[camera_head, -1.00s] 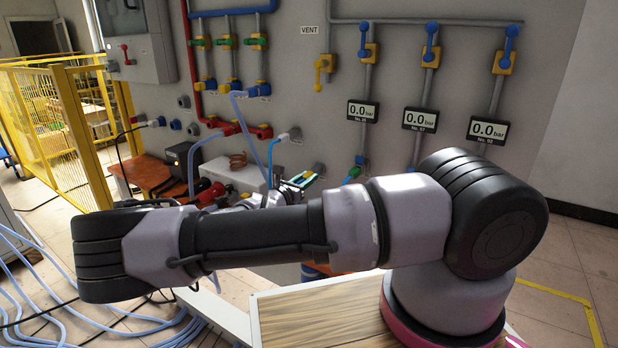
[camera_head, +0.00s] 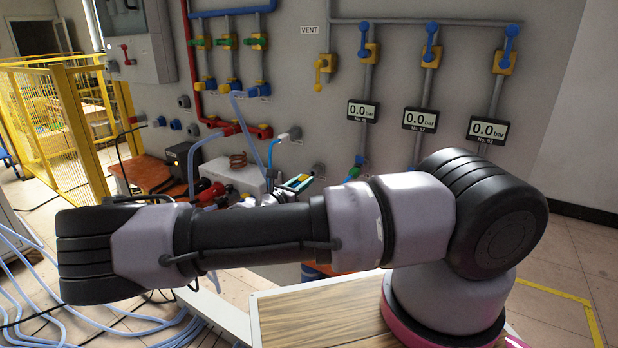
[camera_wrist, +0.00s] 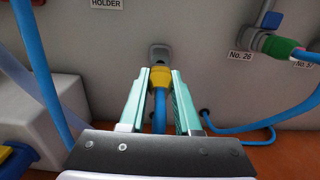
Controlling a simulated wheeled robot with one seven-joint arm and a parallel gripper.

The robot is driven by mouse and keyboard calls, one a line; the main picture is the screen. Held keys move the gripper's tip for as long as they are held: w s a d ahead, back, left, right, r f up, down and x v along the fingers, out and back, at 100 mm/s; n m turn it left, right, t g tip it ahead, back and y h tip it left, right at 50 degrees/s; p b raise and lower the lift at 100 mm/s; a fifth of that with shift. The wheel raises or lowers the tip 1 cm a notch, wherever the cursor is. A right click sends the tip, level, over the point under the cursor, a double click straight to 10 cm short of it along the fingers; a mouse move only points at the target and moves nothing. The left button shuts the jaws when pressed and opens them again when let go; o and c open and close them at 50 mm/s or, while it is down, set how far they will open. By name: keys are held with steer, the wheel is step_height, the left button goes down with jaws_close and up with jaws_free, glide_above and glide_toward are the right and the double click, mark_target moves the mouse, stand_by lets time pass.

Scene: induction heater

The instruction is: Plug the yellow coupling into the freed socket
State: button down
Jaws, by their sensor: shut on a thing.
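The yellow coupling (camera_wrist: 160,76) sits on the end of a blue hose (camera_wrist: 159,118), upright in the middle of the wrist view. My gripper (camera_wrist: 161,74) is shut on it, one teal finger on each side. A grey socket (camera_wrist: 160,53) on the wall is directly beyond the coupling's front end. The coupling overlaps the socket's lower edge in the picture; I cannot tell whether it is inserted.
A green coupling (camera_wrist: 278,46) is at the position labelled No. 26, to the right. A blue hose (camera_wrist: 40,65) hangs on the left in the wrist view, near a white box (camera_wrist: 38,112). Pressure displays (camera_head: 362,110) reading 0.0 bar are on the wall above.

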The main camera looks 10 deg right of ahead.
mark_target(299, 183)
steer(key=shift+v, duration=1.65)
steer(key=shift+s, duration=0.1)
steer(key=shift+d, duration=0.1)
